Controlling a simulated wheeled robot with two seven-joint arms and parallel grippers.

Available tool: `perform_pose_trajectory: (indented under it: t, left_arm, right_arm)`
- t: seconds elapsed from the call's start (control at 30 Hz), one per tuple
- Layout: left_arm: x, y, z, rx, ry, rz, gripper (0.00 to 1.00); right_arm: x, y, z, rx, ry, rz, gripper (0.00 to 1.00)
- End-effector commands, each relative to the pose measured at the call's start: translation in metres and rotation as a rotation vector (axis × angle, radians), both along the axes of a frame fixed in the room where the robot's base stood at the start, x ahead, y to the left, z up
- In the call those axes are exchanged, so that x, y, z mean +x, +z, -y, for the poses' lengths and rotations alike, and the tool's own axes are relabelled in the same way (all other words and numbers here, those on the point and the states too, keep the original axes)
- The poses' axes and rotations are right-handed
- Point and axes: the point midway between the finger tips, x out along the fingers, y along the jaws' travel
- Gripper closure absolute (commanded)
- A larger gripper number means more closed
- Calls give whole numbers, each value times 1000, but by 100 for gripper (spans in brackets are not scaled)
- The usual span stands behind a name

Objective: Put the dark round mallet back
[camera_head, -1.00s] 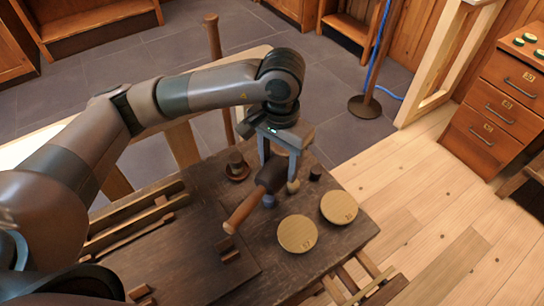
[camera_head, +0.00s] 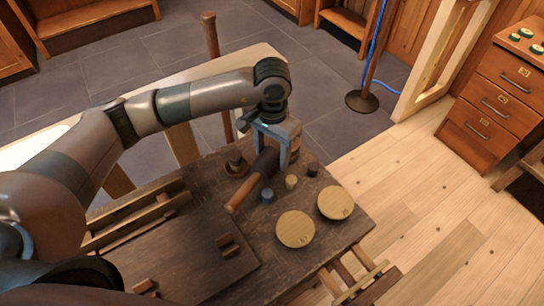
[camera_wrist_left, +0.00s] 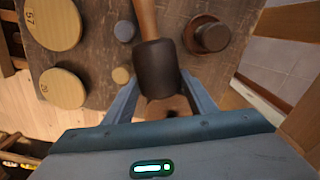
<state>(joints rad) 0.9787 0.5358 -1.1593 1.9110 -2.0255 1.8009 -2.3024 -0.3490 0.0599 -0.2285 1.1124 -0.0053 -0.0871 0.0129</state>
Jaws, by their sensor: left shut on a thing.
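The mallet has a dark round head (camera_head: 265,162) and a light brown handle (camera_head: 241,194). My left gripper (camera_head: 271,156) is shut on the dark head and holds it over the far part of the dark workbench (camera_head: 190,245). The handle slants toward the near left. In the left wrist view the head (camera_wrist_left: 157,72) sits between the fingers (camera_wrist_left: 160,92), with the handle (camera_wrist_left: 146,18) pointing to the top edge. Whether the mallet touches the bench cannot be told. A brown round thing (camera_head: 295,150) is partly hidden behind the fingers. My right gripper is not in view.
A dark round piece on a wider base (camera_head: 237,165) stands left of the mallet. A blue-grey peg (camera_head: 267,196), a pale peg (camera_head: 291,182) and a dark peg (camera_head: 313,170) stand close by. Two numbered wooden discs (camera_head: 296,230) (camera_head: 336,203) lie at right.

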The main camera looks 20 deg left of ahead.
Motion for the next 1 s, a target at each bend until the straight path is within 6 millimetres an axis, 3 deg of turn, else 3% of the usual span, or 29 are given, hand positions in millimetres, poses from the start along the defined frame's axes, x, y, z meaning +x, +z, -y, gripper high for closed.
perform_pose_trajectory:
  t: [0.2, 0.67, 0.7, 1.0]
  left_arm:
    - [-1, -21, 1, -1, 0, -1, 77]
    - [0, -29, 0, -1, 0, 2, 77]
    - [0, -28, 0, 0, 0, 1, 44]
    - [0, -27, 0, 0, 1, 1, 41]
  right_arm:
    - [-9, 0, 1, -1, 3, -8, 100]
    - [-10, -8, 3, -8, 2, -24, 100]
    - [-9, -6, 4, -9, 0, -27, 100]
    - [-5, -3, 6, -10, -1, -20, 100]
